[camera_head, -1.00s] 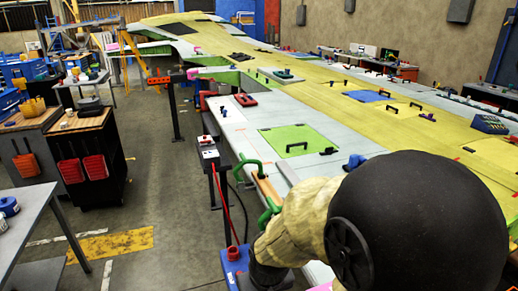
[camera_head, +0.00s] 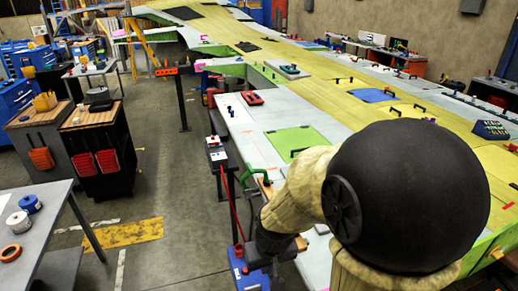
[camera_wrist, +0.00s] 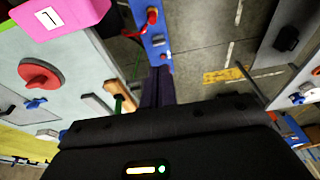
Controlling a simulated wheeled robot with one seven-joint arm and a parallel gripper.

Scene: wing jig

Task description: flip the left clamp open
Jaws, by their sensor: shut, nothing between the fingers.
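A green clamp (camera_head: 257,178) stands at the near left edge of the wing, beside my arm. A second green clamp nearer to me is hidden behind my arm, so I cannot tell which is the left one or how its handle stands. In the wrist view a small green piece (camera_wrist: 118,104) shows just left of my gripper, beside a grey bar; it may be part of a clamp. My gripper (camera_wrist: 158,85) is shut and empty, its dark fingers pointing away from the camera.
A pink block marked 1 (camera_wrist: 60,14) and a red round part (camera_wrist: 40,74) are left in the wrist view. A blue plate (camera_wrist: 152,30) with red parts lies ahead. A grey post box (camera_head: 217,152) with a red cable stands beside the wing.

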